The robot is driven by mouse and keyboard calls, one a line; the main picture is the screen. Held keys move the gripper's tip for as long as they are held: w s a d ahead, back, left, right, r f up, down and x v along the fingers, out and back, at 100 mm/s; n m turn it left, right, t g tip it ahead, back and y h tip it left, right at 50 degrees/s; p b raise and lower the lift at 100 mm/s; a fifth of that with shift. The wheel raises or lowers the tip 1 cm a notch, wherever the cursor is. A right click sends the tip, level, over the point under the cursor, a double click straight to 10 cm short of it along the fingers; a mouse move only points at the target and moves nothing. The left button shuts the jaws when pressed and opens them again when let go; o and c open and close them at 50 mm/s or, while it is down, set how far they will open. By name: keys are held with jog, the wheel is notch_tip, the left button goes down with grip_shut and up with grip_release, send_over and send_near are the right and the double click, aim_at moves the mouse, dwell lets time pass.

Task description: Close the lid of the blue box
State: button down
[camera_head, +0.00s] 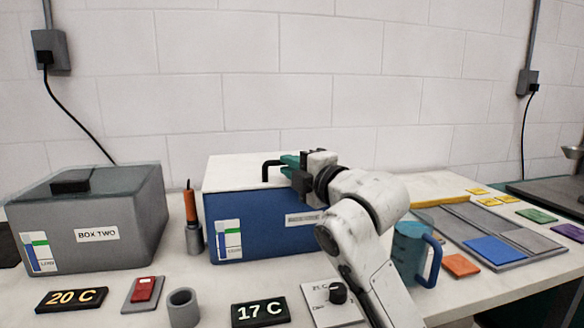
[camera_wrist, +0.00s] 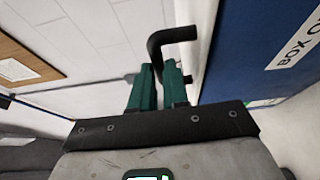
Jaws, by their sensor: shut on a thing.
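The blue box (camera_head: 265,235) stands on the bench at the middle of the head view, labelled BOX ONE. Its blue face (camera_wrist: 275,45) also fills the right of the wrist view. The box's pale lid (camera_head: 232,172) lies roughly flat across the top; I cannot tell whether a small gap is left under it. A bent black handle (camera_head: 266,168) stands on the lid. My gripper (camera_head: 285,165) reaches in from the right over the lid, with its green fingers shut on the handle. In the wrist view, the handle (camera_wrist: 172,36) shows between the fingertips (camera_wrist: 160,72).
A grey box (camera_head: 100,215) labelled BOX TWO stands to the left. An orange-handled tool (camera_head: 190,205) stands upright between the boxes. A blue mug (camera_head: 410,250) is close to my arm on the right.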

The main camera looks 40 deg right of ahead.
jog(key=shift+w+d+f, duration=0.1)
jog(key=shift+w+f, duration=0.05)
jog(key=shift+f, duration=0.25)
jog(key=c, duration=1.1)
grip_release()
jog(key=shift+r, duration=0.1)
jog(key=s+p, duration=0.1)
jog(key=s, duration=1)
